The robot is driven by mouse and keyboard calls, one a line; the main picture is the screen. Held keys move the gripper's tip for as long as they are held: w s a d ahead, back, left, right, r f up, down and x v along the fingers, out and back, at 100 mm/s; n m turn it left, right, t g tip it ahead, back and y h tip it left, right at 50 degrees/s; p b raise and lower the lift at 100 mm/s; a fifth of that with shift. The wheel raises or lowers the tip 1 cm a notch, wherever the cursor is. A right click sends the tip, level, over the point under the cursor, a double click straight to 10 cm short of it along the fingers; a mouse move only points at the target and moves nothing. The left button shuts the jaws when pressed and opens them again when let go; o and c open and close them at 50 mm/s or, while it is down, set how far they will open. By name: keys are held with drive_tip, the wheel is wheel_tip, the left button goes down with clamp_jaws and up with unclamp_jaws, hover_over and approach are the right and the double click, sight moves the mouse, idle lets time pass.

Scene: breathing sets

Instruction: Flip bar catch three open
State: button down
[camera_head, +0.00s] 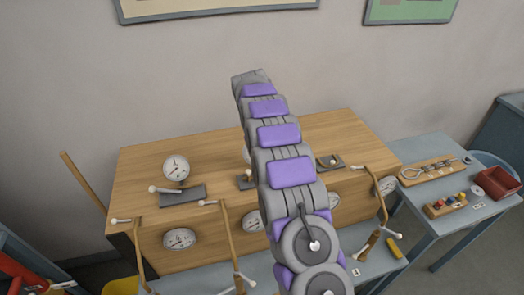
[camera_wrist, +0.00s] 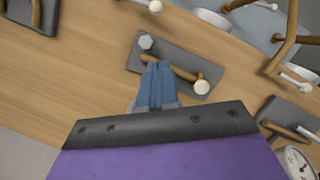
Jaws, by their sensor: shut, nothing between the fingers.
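In the wrist view my gripper (camera_wrist: 158,66) has its blue fingers shut and empty. The fingertips overlap a bar catch: a dark plate (camera_wrist: 183,61) with a wooden bar (camera_wrist: 183,74), a cream knob (camera_wrist: 201,87) and a grey hex stud (camera_wrist: 146,42). I cannot tell whether they touch the bar. In the head view my arm hides the gripper. Dark catch plates lie on the wooden top at left (camera_head: 182,196), middle (camera_head: 245,182), partly behind my arm, and right (camera_head: 330,162). No numbers are legible, so I cannot tell which is catch three.
The wooden cabinet (camera_head: 135,170) carries round gauges (camera_head: 176,168). Wooden levers with pale knobs (camera_head: 226,235) stand along its front. A blue-grey side table (camera_head: 415,155) at right holds a red bin (camera_head: 497,182) and small racks. Another catch plate (camera_wrist: 288,115) shows close at right in the wrist view.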

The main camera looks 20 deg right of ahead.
drive_tip(key=x, duration=0.4)
drive_tip(key=shift+s+f, duration=0.2)
drive_tip(key=shift+f, duration=0.15)
drive_tip(key=shift+s+d+r, duration=0.1)
drive_tip(key=shift+s+d, duration=0.05)
drive_tip(key=shift+s, duration=0.05)
drive_tip(key=shift+s+d+b, duration=0.25)
drive_tip(key=shift+s+b, duration=0.05)
drive_tip(key=shift+s, duration=0.5)
drive_tip(key=shift+s+d+f, duration=0.25)
drive_tip(key=shift+s+d, duration=0.25)
drive_tip(key=shift+d, duration=0.15)
drive_tip(key=shift+s+a+r, duration=0.1)
drive_tip(key=shift+s+a, duration=0.05)
drive_tip(key=shift+a, duration=0.05)
